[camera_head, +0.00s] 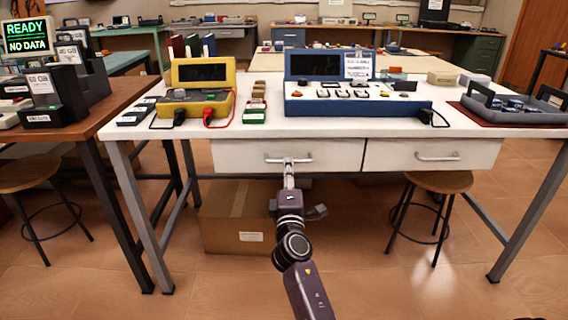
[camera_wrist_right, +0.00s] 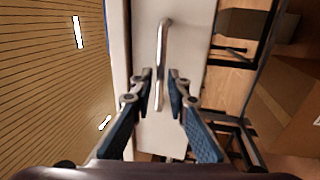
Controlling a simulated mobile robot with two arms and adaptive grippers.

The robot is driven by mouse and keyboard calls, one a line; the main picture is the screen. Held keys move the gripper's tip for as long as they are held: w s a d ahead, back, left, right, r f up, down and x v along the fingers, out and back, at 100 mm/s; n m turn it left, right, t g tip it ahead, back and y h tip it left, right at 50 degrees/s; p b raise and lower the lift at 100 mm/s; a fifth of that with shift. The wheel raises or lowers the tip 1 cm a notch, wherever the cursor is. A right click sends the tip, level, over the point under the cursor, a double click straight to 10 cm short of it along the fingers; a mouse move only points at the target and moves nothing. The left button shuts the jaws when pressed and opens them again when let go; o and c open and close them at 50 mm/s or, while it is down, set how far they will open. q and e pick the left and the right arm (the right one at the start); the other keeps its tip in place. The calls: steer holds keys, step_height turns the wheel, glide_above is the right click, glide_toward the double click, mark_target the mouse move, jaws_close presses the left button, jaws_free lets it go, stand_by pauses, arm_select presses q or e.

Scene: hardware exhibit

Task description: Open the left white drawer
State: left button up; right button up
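The left white drawer (camera_head: 235,155) sits under the white table top, its front flush with the frame and shut. Its silver bar handle (camera_head: 300,160) also shows in the right wrist view (camera_wrist_right: 165,35). My right gripper (camera_head: 289,166) reaches up from below to the middle of this handle. In the right wrist view my right gripper (camera_wrist_right: 160,78) is open, with one blue-padded finger on each side of the bar and gaps beside it. Whether the fingertips touch the drawer front is unclear. My left gripper is not in view.
A second white drawer (camera_head: 385,155) with its own handle is to the right. A cardboard box (camera_head: 222,228) and a round stool (camera_head: 440,182) stand below the table. A yellow device (camera_head: 200,88) and a blue device (camera_head: 345,100) stand on top. Floor in front is clear.

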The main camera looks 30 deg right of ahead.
mark_target(308, 154)
steer(key=shift+x, duration=1.75)
jaws_close()
steer(key=shift+f, duration=0.1)
